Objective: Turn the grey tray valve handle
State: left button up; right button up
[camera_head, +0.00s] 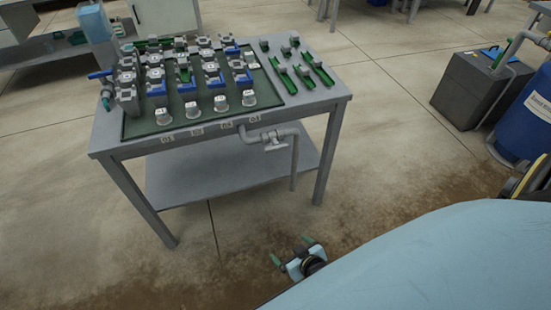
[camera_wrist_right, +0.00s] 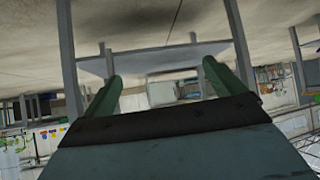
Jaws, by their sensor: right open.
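The grey tray valve (camera_head: 274,142) with its small grey handle sits on a grey pipe below the front edge of the table. The pipe comes from the tray side and bends down at the right. My right gripper (camera_head: 291,249) is low over the floor in front of the table, well below and apart from the valve. Its two green fingers are spread and hold nothing. In the right wrist view the open fingers (camera_wrist_right: 160,82) frame the table's lower shelf (camera_wrist_right: 150,62); I cannot make out the valve there. My left gripper is not in view.
The grey table (camera_head: 335,92) carries a dark green tray (camera_head: 140,128) with several grey and blue valve blocks. Loose green-and-grey parts (camera_head: 305,75) lie at its right. A blue barrel (camera_head: 530,115) and grey box (camera_head: 482,88) stand at the right. The floor before the table is clear.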

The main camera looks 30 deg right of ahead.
jog(key=w+d+r+m+t+h+b, duration=0.1)
jog(key=w+d+r+t+b, duration=0.2)
jog(key=w+r, duration=0.35)
jog(key=m+t+h+b, duration=0.2)
jog(key=t+h+b, duration=0.2)
send_near(278, 150)
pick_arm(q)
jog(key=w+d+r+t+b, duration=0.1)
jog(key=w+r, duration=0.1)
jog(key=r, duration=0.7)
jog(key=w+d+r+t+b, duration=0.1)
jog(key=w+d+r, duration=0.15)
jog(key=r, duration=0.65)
pick_arm(e)
jog(key=x, duration=0.5)
jog(key=shift+d, duration=0.15)
jog(key=shift+t+y, duration=0.3)
jog(key=shift+y, duration=0.1)
jog(key=b+x, duration=0.2)
jog(key=x, duration=0.3)
jog(key=shift+f, duration=0.1)
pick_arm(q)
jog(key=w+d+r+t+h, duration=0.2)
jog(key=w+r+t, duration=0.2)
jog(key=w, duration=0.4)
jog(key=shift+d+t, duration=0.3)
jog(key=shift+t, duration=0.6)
pick_arm(e)
jog(key=shift+w, duration=0.3)
jog(key=shift+c, duration=0.4)
